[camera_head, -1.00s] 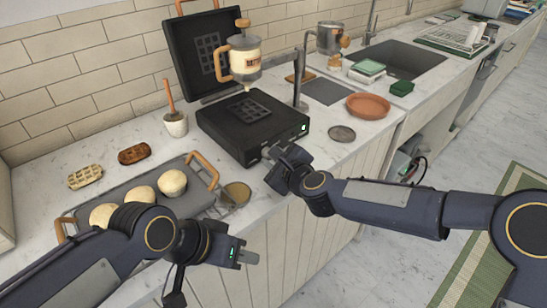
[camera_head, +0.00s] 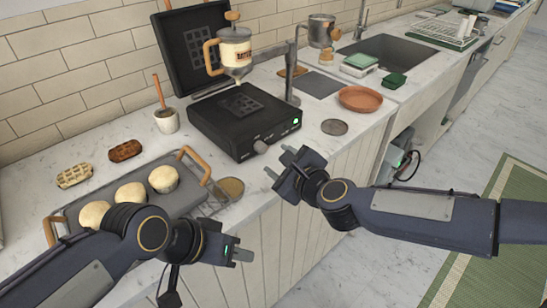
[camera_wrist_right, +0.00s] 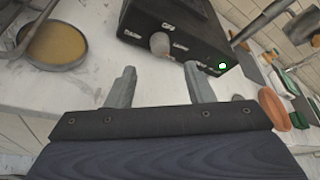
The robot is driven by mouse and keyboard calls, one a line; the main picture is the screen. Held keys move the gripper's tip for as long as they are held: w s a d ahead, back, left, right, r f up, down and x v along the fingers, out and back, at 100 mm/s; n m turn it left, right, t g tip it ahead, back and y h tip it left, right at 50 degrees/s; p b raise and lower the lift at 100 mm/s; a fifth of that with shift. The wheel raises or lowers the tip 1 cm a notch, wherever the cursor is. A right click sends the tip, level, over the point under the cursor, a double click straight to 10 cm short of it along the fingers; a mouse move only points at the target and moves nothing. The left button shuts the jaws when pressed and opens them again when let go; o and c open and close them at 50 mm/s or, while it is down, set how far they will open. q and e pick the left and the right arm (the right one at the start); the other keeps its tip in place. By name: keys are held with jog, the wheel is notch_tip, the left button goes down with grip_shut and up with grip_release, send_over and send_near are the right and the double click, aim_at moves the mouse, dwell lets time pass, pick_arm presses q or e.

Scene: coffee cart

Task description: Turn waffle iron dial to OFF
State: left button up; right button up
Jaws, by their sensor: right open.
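The black waffle iron (camera_head: 235,125) stands on the counter with its lid (camera_head: 200,48) raised. Its grey dial (camera_head: 260,147) is on the front face, and a green light (camera_head: 297,121) glows to its right. In the right wrist view the dial (camera_wrist_right: 160,43) shows clearly between labels, one above it seeming to read OFF; the green light (camera_wrist_right: 222,67) is lit. My right gripper (camera_head: 279,164) is open and empty in front of the dial, apart from it. Its two fingers (camera_wrist_right: 160,85) point toward the dial in the wrist view. My left gripper (camera_head: 241,255) is low, over the counter's front edge, its jaw state unclear.
A batter dispenser (camera_head: 234,50) hangs over the iron on a stand (camera_head: 292,75). A tray (camera_head: 190,193) with dough balls lies at left, with two waffles (camera_head: 125,150) behind it. A dark disc (camera_head: 334,127) and terracotta dish (camera_head: 361,99) lie to the right.

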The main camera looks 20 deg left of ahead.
aim_at(264, 149)
jog(key=shift+s+d+r, duration=0.1)
jog(key=shift+d, duration=0.1)
jog(key=m+g+p, duration=0.1)
jog(key=m+p, duration=0.1)
jog(key=w+m+g+p, duration=0.1)
jog(key=m+p, duration=0.1)
jog(key=w+d+m+g+p, duration=0.1)
jog(key=m+p, duration=0.1)
jog(key=shift+w+r+y, duration=0.2)
jog(key=shift+r+y, duration=0.15)
jog(key=shift+y, duration=0.05)
jog(key=shift+w+a+m+g, duration=0.1)
jog(key=shift+a+m+g, duration=0.1)
jog(key=shift+m+g, duration=0.15)
jog(key=p+x, duration=0.1)
jog(key=x, duration=0.6)
jog(key=shift+a+f, duration=0.15)
jog(key=shift+a, duration=0.1)
